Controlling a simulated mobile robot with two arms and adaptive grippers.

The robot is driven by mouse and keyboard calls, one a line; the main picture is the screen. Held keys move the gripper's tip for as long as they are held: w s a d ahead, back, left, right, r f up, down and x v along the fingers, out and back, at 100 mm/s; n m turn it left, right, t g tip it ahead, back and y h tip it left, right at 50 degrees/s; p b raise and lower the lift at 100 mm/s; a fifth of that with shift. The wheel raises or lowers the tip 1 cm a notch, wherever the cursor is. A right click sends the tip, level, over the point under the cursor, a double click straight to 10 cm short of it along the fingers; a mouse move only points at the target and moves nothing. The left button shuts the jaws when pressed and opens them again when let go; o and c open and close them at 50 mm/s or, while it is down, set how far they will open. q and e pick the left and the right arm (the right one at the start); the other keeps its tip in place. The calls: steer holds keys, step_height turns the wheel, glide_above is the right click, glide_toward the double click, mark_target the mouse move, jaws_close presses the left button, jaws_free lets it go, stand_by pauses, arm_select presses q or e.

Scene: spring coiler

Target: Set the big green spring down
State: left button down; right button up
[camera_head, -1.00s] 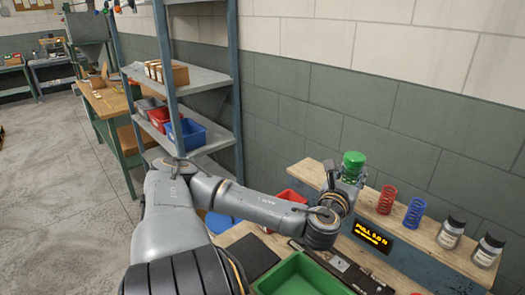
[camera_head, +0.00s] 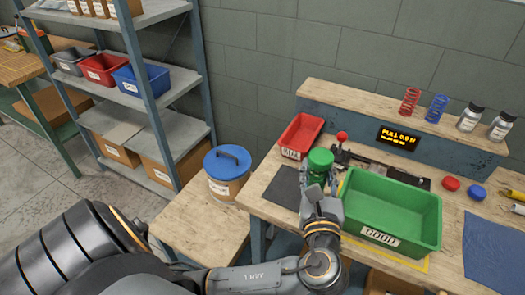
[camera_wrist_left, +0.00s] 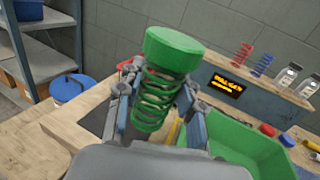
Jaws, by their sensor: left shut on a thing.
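The big green spring (camera_wrist_left: 155,92) has a solid green cap on top and open coils below. My left gripper (camera_head: 319,184) is shut on it; in the left wrist view the fingers flank the coils on both sides. In the head view the green cap (camera_head: 320,158) shows above the fingers, and the coils are mostly hidden. The spring is roughly upright, above the bench near a dark mat (camera_head: 283,187) and left of the green GOOD tray (camera_head: 425,190). I cannot tell its height above the bench. My right gripper is not in view.
A red bin (camera_head: 302,135) stands behind the spring. A red and a blue spring (camera_head: 436,108) stand on the back ledge beside two jars. A blue-lidded tub (camera_head: 227,172) is at the left. The dark mat is partly bare.

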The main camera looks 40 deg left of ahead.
arm_select(q)
steer(key=shift+s, duration=0.2)
steer(key=w+a+f, duration=0.2)
steer(key=a+f, duration=0.1)
steer(key=w+a+f, duration=0.2)
steer(key=a+f, duration=0.1)
steer(key=a, duration=0.1)
steer(key=w+a+f, duration=0.2)
steer(key=a+f, duration=0.1)
steer(key=a, duration=0.1)
steer(key=shift+a+p, duration=0.25)
steer(key=shift+p, duration=0.05)
steer(key=f, duration=0.4)
steer(key=shift+a, duration=0.3)
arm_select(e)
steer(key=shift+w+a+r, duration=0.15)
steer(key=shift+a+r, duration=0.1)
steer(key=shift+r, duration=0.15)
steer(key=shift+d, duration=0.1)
